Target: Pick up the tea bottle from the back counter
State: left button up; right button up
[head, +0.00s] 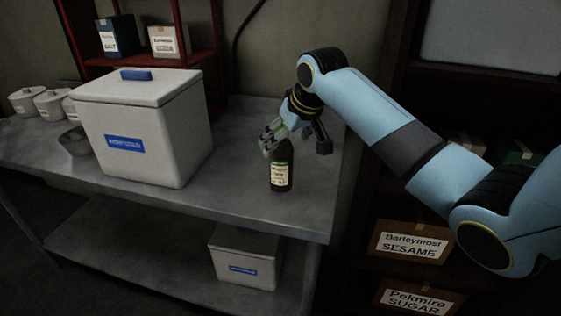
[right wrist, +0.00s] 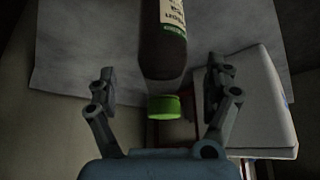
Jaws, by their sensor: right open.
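The tea bottle (head: 281,173) is dark with a pale label and stands upright on the grey metal counter (head: 240,200), near its right end. My right gripper (head: 295,144) is open at the bottle's upper part, with its fingers spread, and partly hides the bottle's top. In the right wrist view the bottle (right wrist: 163,45), with a bright green cap (right wrist: 164,107), lies between the two spread fingers of the right gripper (right wrist: 161,78). Gaps show on both sides, so neither finger appears to touch it. My left gripper is not in view.
A large white lidded bin (head: 150,125) stands left of the bottle, with a metal bowl (head: 75,141) and white canisters (head: 50,103) beyond it. A red rack (head: 205,50) holds boxes behind. A smaller bin (head: 245,258) sits on the lower shelf. Shelves with labelled boxes (head: 410,243) stand at the right.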

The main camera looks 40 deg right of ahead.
jog(key=x, duration=0.5)
jog(key=shift+s+a+f, duration=0.1)
jog(key=shift+s+a, duration=0.05)
jog(key=shift+s, duration=0.05)
jog(key=c, duration=1.5)
jog(key=shift+c, duration=0.8)
